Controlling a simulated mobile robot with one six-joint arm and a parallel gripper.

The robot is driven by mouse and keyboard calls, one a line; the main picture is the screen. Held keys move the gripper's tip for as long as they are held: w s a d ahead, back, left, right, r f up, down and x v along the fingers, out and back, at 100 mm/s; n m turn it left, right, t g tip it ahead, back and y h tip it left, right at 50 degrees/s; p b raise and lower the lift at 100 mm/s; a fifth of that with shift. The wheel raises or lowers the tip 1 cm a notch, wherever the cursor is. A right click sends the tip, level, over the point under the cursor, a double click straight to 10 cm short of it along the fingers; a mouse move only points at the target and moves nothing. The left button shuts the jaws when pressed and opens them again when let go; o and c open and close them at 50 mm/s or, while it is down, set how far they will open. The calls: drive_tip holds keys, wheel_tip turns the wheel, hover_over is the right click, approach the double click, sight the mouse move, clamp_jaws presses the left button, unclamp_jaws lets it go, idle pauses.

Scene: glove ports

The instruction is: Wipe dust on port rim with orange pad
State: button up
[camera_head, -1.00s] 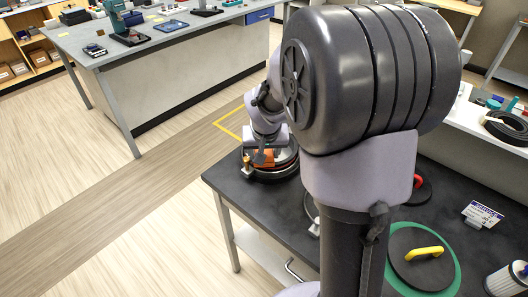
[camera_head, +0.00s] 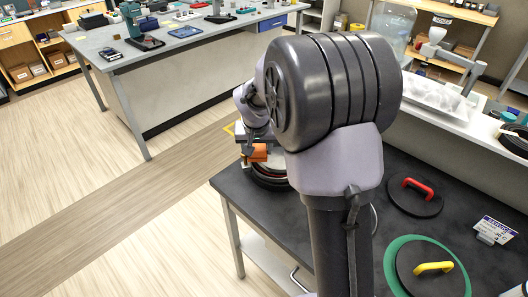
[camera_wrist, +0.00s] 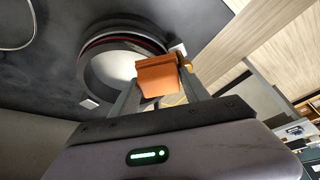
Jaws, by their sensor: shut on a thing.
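The orange pad (camera_wrist: 157,77) is held between the fingers of my gripper (camera_wrist: 160,85) in the wrist view. In the head view the orange pad (camera_head: 259,152) shows at the far left corner of the dark table, at the upper left side of the port. The round port (camera_wrist: 108,62) has a dark rim with a red band and a pale inside in the wrist view. The pad overlaps the rim's right side there; I cannot tell whether it touches. In the head view the port (camera_head: 270,178) is partly hidden behind my arm. I cannot make out dust on the rim.
The dark table (camera_head: 410,229) carries a black disc with a red handle (camera_head: 416,190), one with a yellow handle (camera_head: 431,268) on a green ring, and a small sign (camera_head: 496,229). A grey bench (camera_head: 170,50) stands beyond open floor at the left.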

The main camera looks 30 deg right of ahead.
drive_tip(key=shift+o, duration=0.4)
drive_tip(key=shift+w+a+r, duration=0.1)
drive_tip(key=shift+w+a, duration=0.15)
drive_tip(key=shift+w, duration=0.2)
drive_tip(key=shift+w+a, duration=0.15)
drive_tip(key=shift+w, duration=0.05)
drive_tip(key=shift+c, duration=0.6)
drive_tip(key=shift+r, duration=0.1)
drive_tip(key=shift+c, duration=1.4)
drive_tip(key=shift+s, duration=0.1)
clamp_jaws()
drive_tip(key=shift+s+b, duration=0.6)
drive_tip(key=shift+s, duration=0.95)
drive_tip(key=shift+s+d+b, duration=0.2)
drive_tip(key=shift+s+d, duration=0.2)
drive_tip(key=shift+s, duration=0.35)
drive_tip(key=shift+s+d+b, duration=0.2)
drive_tip(key=shift+s+d, duration=0.25)
drive_tip(key=shift+s, duration=0.3)
drive_tip(key=shift+s+d+b, duration=0.2)
drive_tip(key=shift+s+d, duration=0.2)
drive_tip(key=shift+s, duration=0.35)
wheel_tip(320, 180, up, 6)
drive_tip(key=p, duration=0.4)
